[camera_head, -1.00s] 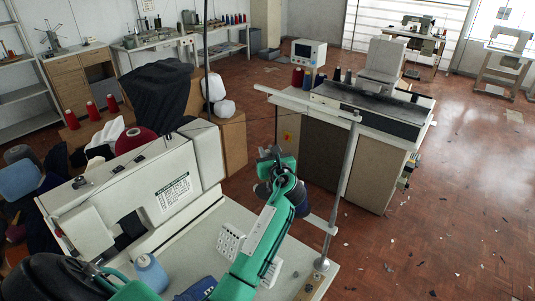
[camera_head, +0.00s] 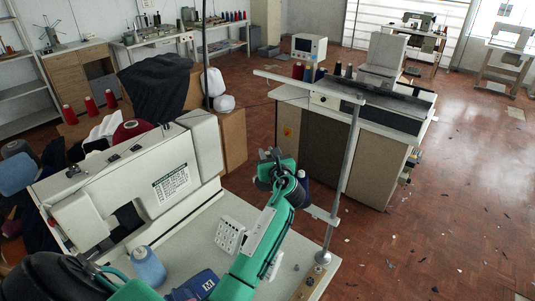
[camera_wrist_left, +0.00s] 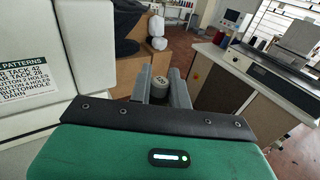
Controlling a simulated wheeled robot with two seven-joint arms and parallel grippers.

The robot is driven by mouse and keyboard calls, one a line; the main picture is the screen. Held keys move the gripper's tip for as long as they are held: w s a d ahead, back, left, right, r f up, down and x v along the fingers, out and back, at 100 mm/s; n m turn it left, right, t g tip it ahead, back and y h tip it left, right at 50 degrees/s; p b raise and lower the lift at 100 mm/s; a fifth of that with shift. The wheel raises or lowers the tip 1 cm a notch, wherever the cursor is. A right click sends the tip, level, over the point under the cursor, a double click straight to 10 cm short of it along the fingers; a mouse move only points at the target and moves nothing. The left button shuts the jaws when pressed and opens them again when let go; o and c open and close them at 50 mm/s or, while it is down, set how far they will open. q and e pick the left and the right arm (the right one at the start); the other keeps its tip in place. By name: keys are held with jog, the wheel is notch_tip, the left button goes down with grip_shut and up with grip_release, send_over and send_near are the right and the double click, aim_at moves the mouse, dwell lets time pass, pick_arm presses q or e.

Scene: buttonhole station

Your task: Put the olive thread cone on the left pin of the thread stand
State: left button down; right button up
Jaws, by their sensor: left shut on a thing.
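The thread stand (camera_head: 344,160) has an upright pole, a long upper arm and a short lower arm (camera_head: 322,216) above the table's right corner. A dark navy cone (camera_head: 303,187) stands at the lower arm, just right of my left gripper (camera_head: 268,168). The left pin is hidden behind the gripper. In the left wrist view my fingers (camera_wrist_left: 164,88) are shut on a small dark thing (camera_wrist_left: 160,65), which I take to be the olive thread cone; its colour is hard to tell. My right gripper is out of view.
The white sewing machine (camera_head: 140,180) stands close on the left. A light blue cone (camera_head: 148,268), a white holed block (camera_head: 230,236) and a blue item (camera_head: 195,287) are on the table. Behind the stand is another workstation (camera_head: 365,150).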

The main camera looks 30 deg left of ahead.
pick_arm(q)
jog(key=shift+f, duration=0.2)
dwell(0.3)
jog(key=c, duration=1.2)
grip_release()
jog(key=shift+c, duration=0.2)
jog(key=b+v, duration=0.4)
jog(key=v, duration=1)
jog(key=shift+w, duration=0.1)
